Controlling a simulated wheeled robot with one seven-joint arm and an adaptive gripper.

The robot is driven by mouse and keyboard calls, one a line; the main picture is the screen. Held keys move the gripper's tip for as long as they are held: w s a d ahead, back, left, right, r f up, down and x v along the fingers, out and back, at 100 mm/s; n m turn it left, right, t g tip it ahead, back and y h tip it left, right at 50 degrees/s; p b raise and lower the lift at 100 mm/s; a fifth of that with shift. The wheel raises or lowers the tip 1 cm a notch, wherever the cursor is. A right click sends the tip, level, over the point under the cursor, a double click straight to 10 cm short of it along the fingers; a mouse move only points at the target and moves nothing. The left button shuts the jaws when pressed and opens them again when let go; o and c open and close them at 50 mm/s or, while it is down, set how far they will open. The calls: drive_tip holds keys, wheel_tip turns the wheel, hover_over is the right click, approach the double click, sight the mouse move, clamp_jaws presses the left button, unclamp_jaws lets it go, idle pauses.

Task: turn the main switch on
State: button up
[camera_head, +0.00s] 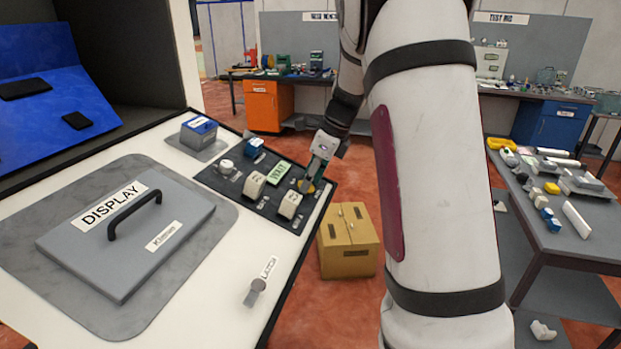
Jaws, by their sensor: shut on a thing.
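A dark control panel (233,188) is set in the white bench top, left of my arm. My gripper (308,183) points down at the panel's right edge and is shut on a small knob (305,187) with a yellowish base, right of the screen. The fingers partly hide this knob, and its label and turn position cannot be read. I take it to be the main switch, but cannot be sure.
Two pale block switches (254,185) and a round white knob (226,166) sit close by on the panel. A grey "DISPLAY" cover (150,250) with a black handle lies at left. A cardboard box (348,245) stands on the floor. A cluttered table (540,235) is at right.

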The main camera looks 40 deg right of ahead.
drive_tip(key=o, duration=1.2)
drive_tip(key=shift+c, duration=0.2)
drive_tip(key=v, duration=1.2)
